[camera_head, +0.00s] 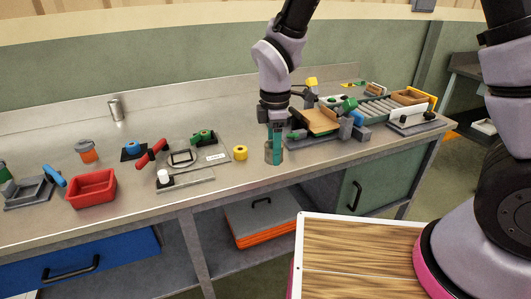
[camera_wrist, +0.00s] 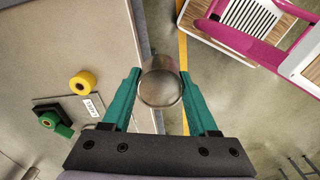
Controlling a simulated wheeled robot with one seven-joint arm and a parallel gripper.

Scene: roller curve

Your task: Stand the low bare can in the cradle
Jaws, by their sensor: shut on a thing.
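My gripper (camera_head: 275,152) is near the bench's front edge in the head view, pointing down. Its teal fingers are shut on a low bare metal can (camera_head: 267,154). In the wrist view the can (camera_wrist: 160,86) sits between the fingertips (camera_wrist: 160,92), its round grey end facing the camera, in line with the bench edge. Whether it touches the bench is hard to tell.
A yellow ring (camera_head: 240,153) stands just left of my gripper. A red bin (camera_head: 92,189), an orange-and-grey jar (camera_head: 86,151) and a taller metal can (camera_head: 115,109) are farther left. Rollers (camera_head: 376,110) and wooden parts crowd the right side.

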